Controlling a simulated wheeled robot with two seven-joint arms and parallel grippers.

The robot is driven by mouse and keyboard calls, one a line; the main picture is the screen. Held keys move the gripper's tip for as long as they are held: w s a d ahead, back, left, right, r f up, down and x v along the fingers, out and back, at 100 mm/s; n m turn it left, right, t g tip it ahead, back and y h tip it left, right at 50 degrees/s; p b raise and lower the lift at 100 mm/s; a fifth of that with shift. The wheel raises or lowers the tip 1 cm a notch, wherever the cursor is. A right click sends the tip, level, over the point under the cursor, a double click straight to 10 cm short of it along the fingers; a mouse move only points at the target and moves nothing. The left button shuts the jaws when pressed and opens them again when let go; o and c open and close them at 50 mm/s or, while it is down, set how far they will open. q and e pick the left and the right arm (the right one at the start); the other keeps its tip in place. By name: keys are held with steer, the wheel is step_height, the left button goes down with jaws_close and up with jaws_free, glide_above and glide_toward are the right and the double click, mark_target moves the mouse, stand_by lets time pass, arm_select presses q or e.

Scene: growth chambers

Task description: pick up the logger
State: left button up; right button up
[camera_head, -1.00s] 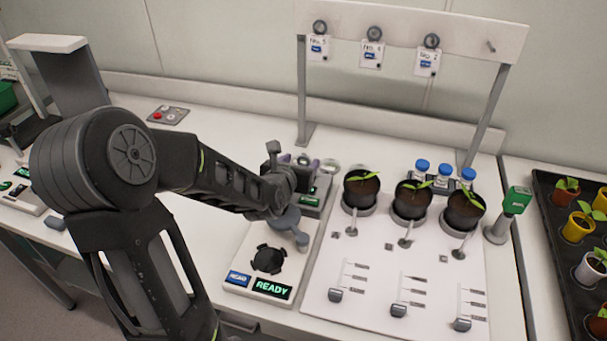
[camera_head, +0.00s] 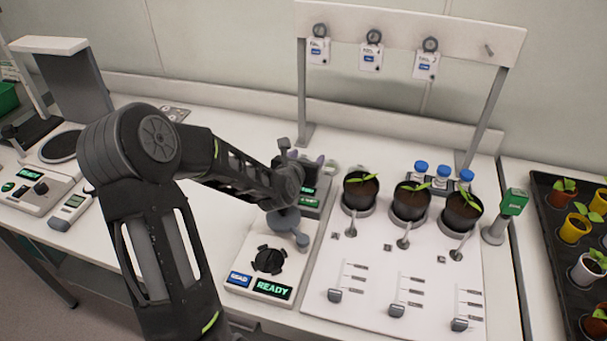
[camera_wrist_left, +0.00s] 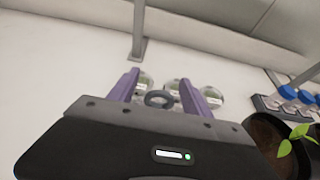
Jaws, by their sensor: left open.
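My left gripper (camera_head: 308,160) is open, its two purple fingers pointing toward the back of the bench. The fingers also show in the left wrist view (camera_wrist_left: 160,88), with a small grey ring (camera_wrist_left: 160,98) between them; I cannot tell what the ring belongs to. A device with a green display (camera_head: 310,203) is partly hidden by my arm. My right gripper is not in view.
A reader (camera_head: 262,268) showing READY stands in front of my arm. Three potted plants (camera_head: 411,201) and blue-capped bottles (camera_head: 443,172) stand to the right. A rack post (camera_head: 303,110) rises behind the gripper.

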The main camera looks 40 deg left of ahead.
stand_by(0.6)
arm_select(q)
jaws_close()
stand_by(0.4)
